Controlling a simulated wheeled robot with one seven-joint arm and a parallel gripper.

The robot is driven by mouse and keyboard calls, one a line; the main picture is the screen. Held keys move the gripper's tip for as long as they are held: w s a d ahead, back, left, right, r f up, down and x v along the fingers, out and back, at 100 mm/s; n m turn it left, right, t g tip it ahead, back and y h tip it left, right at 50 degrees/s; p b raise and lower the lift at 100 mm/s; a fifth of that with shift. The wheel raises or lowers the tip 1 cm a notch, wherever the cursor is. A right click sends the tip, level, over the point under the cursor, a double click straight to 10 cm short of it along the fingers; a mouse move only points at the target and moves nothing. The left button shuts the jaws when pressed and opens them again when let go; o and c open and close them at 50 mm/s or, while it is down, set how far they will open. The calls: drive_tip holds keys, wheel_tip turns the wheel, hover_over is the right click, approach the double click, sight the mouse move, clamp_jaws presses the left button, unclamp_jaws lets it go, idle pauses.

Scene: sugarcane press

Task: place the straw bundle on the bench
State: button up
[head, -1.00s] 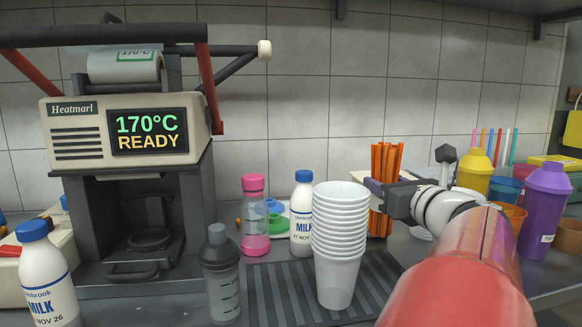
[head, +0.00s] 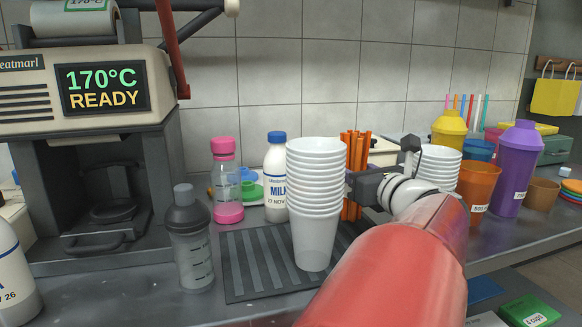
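The straw bundle (head: 357,155) is a tight upright cluster of orange straws, right of the milk bottle in the head view. My gripper (head: 357,188) is shut around the middle of the bundle, coming from the right. The stack of white cups (head: 313,215) stands in front and hides part of the fingers and the bundle's left side. The bundle's lower end comes close to the bench (head: 262,306); I cannot tell whether it touches.
A milk bottle (head: 275,185), a pink-capped bottle (head: 227,180) and a grey shaker (head: 188,240) stand left of the cups. The heat machine (head: 95,150) is at left. More white cups (head: 436,160), an orange cup (head: 477,190) and a purple bottle (head: 516,170) crowd the right.

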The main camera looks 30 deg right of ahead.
drive_tip(key=shift+f+b, duration=0.35)
drive_tip(key=shift+f, duration=0.1)
idle(0.4)
drive_tip(key=o, duration=1.1)
drive_tip(key=shift+o, duration=0.2)
